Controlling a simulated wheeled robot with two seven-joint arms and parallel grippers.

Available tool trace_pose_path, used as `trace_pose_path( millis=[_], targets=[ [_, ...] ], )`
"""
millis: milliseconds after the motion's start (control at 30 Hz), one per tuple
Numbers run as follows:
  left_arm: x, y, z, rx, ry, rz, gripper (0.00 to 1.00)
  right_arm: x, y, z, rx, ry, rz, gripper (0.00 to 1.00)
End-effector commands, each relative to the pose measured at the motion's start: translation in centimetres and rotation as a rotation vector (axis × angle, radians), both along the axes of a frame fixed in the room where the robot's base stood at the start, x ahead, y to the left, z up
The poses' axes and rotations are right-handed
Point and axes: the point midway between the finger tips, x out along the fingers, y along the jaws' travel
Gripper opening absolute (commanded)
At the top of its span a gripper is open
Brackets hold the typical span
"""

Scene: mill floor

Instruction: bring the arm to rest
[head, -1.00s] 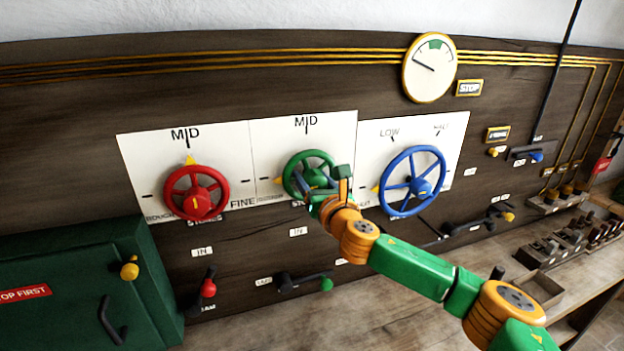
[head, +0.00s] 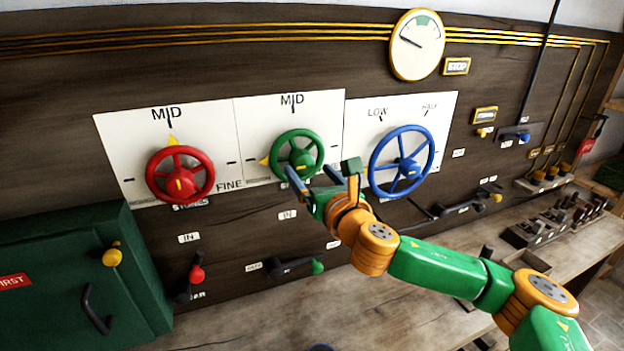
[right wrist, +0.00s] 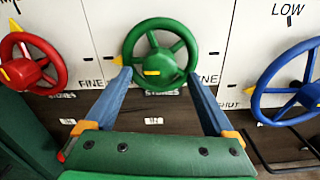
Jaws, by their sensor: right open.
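My right gripper (head: 312,177) is in front of the panel, just below and in front of the green handwheel (head: 297,153). Its two blue-grey fingers are apart with nothing between them. In the right wrist view the open fingers (right wrist: 160,93) point at the green wheel (right wrist: 160,58), whose lower rim appears beyond the fingertips; the fingers look clear of it. The right arm's green and orange links reach in from the lower right. My left gripper is not in view.
A red handwheel (head: 180,175) is left of the green one, a blue handwheel (head: 402,162) right. A round gauge (head: 417,45) hangs above. A green cabinet (head: 75,270) stands lower left. Small levers sit below the wheels, over a wooden bench (head: 270,310). Switches line the right side.

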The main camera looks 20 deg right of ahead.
Motion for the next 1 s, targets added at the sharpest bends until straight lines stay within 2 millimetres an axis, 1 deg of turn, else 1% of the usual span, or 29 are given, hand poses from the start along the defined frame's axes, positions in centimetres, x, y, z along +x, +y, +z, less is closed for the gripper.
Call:
trace_pose_path(
  millis=[100, 433, 467, 533, 567, 633, 667, 700, 767, 800, 867, 900, 967, 1000],
  targets=[
    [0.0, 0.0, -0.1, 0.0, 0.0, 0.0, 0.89, -0.3, 0.0, 0.0, -0.001, 0.0, 0.001, 0.89],
    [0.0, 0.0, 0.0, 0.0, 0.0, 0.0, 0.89, -0.3, 0.0, 0.0, 0.002, 0.001, 0.001, 0.89],
    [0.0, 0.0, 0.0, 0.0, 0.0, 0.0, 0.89, -0.3, 0.2, -0.3, 0.012, 0.007, 0.003, 0.89],
    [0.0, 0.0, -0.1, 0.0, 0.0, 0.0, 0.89, -0.6, 1.1, -1.8, 0.088, 0.044, 0.014, 0.89],
    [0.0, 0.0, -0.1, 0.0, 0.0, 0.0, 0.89, -0.9, 1.8, -2.9, 0.149, 0.073, 0.022, 0.89],
    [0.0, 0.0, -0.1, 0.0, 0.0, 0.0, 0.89, -2.3, 3.8, -6.7, 0.375, 0.178, 0.027, 0.89],
    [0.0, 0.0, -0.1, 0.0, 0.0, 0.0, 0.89, -3.1, 4.7, -8.7, 0.504, 0.238, 0.017, 0.89],
    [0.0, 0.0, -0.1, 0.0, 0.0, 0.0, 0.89, -4.5, 5.7, -11.2, 0.686, 0.318, -0.014, 0.89],
    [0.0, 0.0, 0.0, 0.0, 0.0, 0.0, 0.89, -6.8, 6.6, -14.9, 0.967, 0.435, -0.098, 0.89],
    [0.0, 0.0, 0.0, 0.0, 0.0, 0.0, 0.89, -8.5, 6.9, -17.3, 1.148, 0.506, -0.179, 0.89],
    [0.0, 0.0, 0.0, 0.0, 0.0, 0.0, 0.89, -11.1, 6.8, -20.4, 1.4, 0.588, -0.324, 0.89],
    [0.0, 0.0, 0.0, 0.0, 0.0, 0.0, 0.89, -12.8, 6.6, -22.3, 1.545, 0.625, -0.431, 0.89],
    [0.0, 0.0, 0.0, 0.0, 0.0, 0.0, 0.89, -15.4, 6.0, -24.8, 1.732, 0.659, -0.599, 0.89],
    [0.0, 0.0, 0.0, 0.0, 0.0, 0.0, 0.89, -17.0, 5.5, -26.2, 1.839, 0.666, -0.712, 0.89]
  ],
)
